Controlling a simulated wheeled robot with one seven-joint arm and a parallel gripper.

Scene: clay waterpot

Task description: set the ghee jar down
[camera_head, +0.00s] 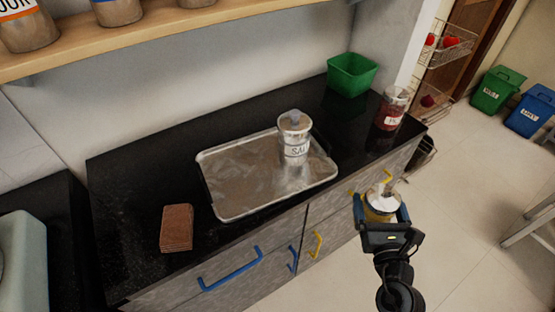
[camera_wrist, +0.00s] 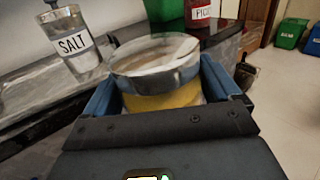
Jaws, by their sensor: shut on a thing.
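The ghee jar (camera_head: 381,201) is a short jar with a pale lid and a yellow body. My gripper (camera_head: 382,210) is shut on it and holds it in front of the counter's front edge, near the drawer fronts. In the wrist view the jar (camera_wrist: 155,75) sits upright between the blue fingers (camera_wrist: 160,95), its lower part hidden by the gripper. Its label is not readable. The black counter (camera_head: 130,190) carries a metal tray (camera_head: 240,195).
A salt jar (camera_head: 295,140) stands on the tray. A red pickle jar (camera_head: 391,110) and a green bin (camera_head: 351,74) stand at the counter's right end. A brown block (camera_head: 177,227) lies at the left. Dark counter is bare between the tray and the pickle jar.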

